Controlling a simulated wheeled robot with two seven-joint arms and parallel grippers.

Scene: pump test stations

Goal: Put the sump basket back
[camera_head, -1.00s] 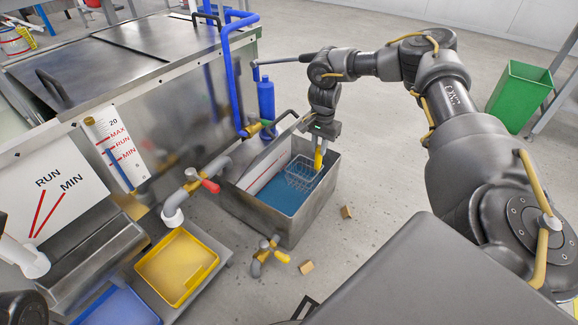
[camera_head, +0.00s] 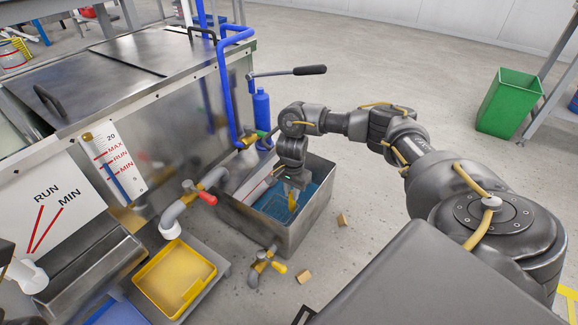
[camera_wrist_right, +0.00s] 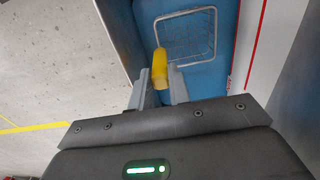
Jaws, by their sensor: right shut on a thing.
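The sump is an open grey metal tank (camera_head: 290,238) with blue liquid inside, standing on the floor in the head view. The sump basket, a wire mesh basket with a yellow handle, shows in the right wrist view (camera_wrist_right: 187,38) against the blue. Its yellow handle (camera_wrist_right: 160,68) is between the fingers of my right gripper (camera_wrist_right: 158,88), which is shut on it. In the head view my right gripper (camera_head: 293,188) reaches down inside the tank walls, and it hides most of the basket. I cannot tell whether the basket touches the tank floor. My left gripper is not in view.
A valve with a red handle (camera_head: 206,198) and a blue pipe (camera_head: 229,90) stand left of the tank. A lower valve (camera_head: 262,266) is by its front. A yellow tray (camera_head: 175,278) lies front left. Small blocks (camera_head: 304,276) lie on the floor. A green bin (camera_head: 512,100) stands far right.

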